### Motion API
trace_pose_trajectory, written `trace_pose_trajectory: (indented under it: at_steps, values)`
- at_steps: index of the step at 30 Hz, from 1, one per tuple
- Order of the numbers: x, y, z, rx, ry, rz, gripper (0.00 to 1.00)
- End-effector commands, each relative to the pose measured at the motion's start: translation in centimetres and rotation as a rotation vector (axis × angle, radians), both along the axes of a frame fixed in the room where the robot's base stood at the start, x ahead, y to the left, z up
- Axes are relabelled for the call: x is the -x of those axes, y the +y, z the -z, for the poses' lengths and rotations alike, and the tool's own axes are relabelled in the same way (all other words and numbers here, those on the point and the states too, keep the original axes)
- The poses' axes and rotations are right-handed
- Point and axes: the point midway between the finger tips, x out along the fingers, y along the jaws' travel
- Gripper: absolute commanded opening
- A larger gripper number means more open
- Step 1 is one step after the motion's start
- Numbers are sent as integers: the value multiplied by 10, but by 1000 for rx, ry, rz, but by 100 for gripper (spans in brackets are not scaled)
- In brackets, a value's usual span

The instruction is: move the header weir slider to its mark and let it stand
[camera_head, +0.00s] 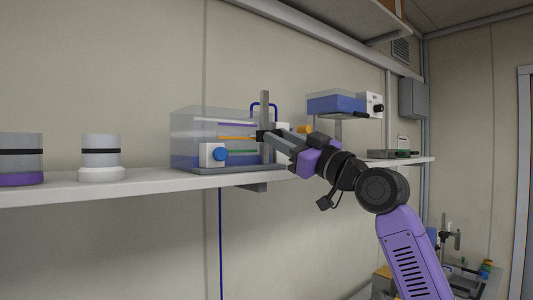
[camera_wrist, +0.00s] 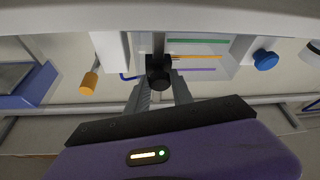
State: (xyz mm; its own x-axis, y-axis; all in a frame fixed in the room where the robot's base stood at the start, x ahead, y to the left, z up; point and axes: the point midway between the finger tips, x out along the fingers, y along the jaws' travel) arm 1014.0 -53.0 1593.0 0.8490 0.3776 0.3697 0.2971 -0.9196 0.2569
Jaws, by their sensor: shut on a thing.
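The header weir slider is a small black block (camera_wrist: 158,66) on a grey upright post (camera_head: 265,110) at the front of a clear tank (camera_head: 190,125). My gripper (camera_wrist: 159,84) is shut on the slider, one finger on each side. In the head view my gripper (camera_head: 268,137) reaches the post from the right and partly hides the slider. Purple (camera_head: 235,125), orange (camera_head: 237,138) and green (camera_head: 243,151) lines run level beside the post. The slider is near the orange line's height; the wrist view shows its small pointer close to that line's end. Which line is the mark, I cannot tell.
A white block with a blue knob (camera_head: 220,154) stands left of the post. An orange knob (camera_wrist: 89,84) is on the other side. A blue-and-white device (camera_head: 335,104) stands to the right. Two lidded jars, one being (camera_head: 101,152), stand left on the shelf (camera_head: 140,186).

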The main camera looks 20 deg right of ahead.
Motion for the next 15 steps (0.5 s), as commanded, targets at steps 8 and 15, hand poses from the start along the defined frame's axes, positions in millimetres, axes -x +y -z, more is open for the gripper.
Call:
trace_pose_trajectory:
  at_steps: [8, 15]
  values:
    - [0, 0, -25, 3, -1, -1, 0]
    - [0, 0, -25, 2, -1, -1, 0]
